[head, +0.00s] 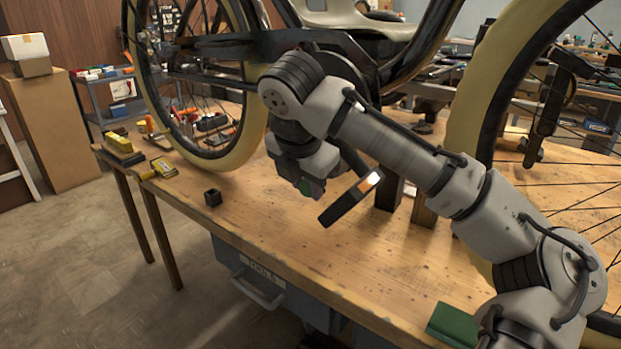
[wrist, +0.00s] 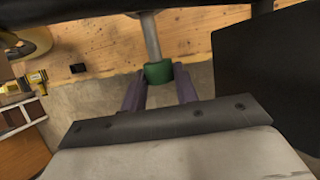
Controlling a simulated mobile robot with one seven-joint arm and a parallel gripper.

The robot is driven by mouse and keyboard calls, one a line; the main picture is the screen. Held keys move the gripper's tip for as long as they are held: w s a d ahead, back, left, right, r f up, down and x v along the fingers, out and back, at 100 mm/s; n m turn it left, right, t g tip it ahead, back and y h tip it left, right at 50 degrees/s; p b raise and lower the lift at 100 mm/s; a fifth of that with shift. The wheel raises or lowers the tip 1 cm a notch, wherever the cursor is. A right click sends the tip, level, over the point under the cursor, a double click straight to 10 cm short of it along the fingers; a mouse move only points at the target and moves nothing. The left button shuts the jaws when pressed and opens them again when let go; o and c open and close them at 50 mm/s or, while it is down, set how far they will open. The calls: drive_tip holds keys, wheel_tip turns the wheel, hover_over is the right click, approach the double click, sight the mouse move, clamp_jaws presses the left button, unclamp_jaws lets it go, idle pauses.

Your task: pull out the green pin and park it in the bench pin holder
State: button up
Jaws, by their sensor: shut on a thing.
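My gripper (head: 311,188) is over the bench at the middle of the head view, beside the trike frame. In the wrist view its two purple fingers are shut on the green pin's head (wrist: 158,72). The pin's grey shaft (wrist: 150,36) runs from the head to a dark bar at the top of that view; I cannot tell whether it is still inside the frame.
The trike's cream-tyred wheels (head: 246,132) stand left and right of my arm. Yellow tools (head: 160,168) lie at the bench's left end. A green box (head: 453,323) sits at the front right. The bench top (head: 262,213) is clear around the holder.

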drive_tip(key=shift+s+a+f, duration=0.1)
drive_tip(key=shift+s+a, duration=0.6)
drive_tip(key=shift+s, duration=0.25)
